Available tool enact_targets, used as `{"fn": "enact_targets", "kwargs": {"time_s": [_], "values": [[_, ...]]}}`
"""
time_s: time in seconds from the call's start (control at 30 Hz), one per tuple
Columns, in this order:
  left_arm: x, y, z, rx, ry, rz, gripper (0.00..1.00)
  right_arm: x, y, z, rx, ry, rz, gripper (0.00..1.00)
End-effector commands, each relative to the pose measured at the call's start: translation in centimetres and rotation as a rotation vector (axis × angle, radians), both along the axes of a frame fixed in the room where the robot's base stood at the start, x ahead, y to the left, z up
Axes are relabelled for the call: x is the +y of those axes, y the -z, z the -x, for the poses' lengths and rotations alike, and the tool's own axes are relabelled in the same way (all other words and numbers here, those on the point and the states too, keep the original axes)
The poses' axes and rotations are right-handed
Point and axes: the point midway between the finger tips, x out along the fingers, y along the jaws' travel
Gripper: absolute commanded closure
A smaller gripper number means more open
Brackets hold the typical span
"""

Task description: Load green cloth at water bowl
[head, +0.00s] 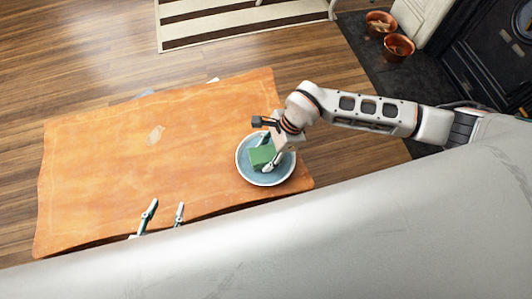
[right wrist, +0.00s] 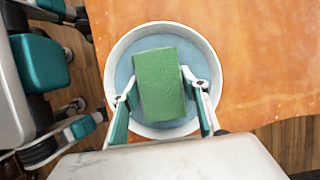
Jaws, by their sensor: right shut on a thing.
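The green cloth (head: 260,156) looks like a thick green block in the head view and also shows in the right wrist view (right wrist: 160,84). It is inside the water bowl (head: 243,172), a white-rimmed bowl with a blue inside, also in the right wrist view (right wrist: 117,62). My right gripper (head: 267,153) is over the bowl, shut on the green cloth with a finger on either side; its fingers also show in the right wrist view (right wrist: 162,92). Whether the cloth touches the bowl's bottom I cannot tell. My left gripper (head: 165,208) is open and empty at the table's near edge.
The orange-brown wooden table (head: 110,150) has an uneven edge, and the bowl stands near its right end. Its middle and left are clear. Beyond are a striped rug (head: 235,24) and two terracotta pots (head: 398,46) by the dark hearth.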

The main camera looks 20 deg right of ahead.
Motion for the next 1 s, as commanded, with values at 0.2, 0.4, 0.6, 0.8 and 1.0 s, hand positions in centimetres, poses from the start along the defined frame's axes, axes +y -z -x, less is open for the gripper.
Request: {"fn": "enact_targets", "kwargs": {"time_s": [0.2, 0.4, 0.6, 0.8, 1.0], "values": [[0.0, -1.7, -0.7, -0.027, 0.002, 0.000, 0.60, -0.1, -1.3, -0.1, -0.004, 0.000, 0.001, 0.73], [0.0, -3.0, -1.3, -0.046, 0.002, 0.000, 0.60, 0.0, -2.4, -0.1, -0.004, 0.001, 0.001, 0.73], [0.0, -4.3, -1.9, -0.067, 0.002, 0.000, 0.60, 0.0, -3.4, -0.2, -0.005, 0.000, 0.001, 0.73], [-0.1, -5.6, -2.5, -0.086, 0.002, 0.000, 0.60, 0.0, -4.5, -0.2, -0.005, 0.001, 0.000, 0.73], [0.0, -7.0, -3.0, -0.104, 0.002, -0.001, 0.60, 0.0, -5.6, -0.2, -0.005, 0.001, 0.000, 0.73]]}}
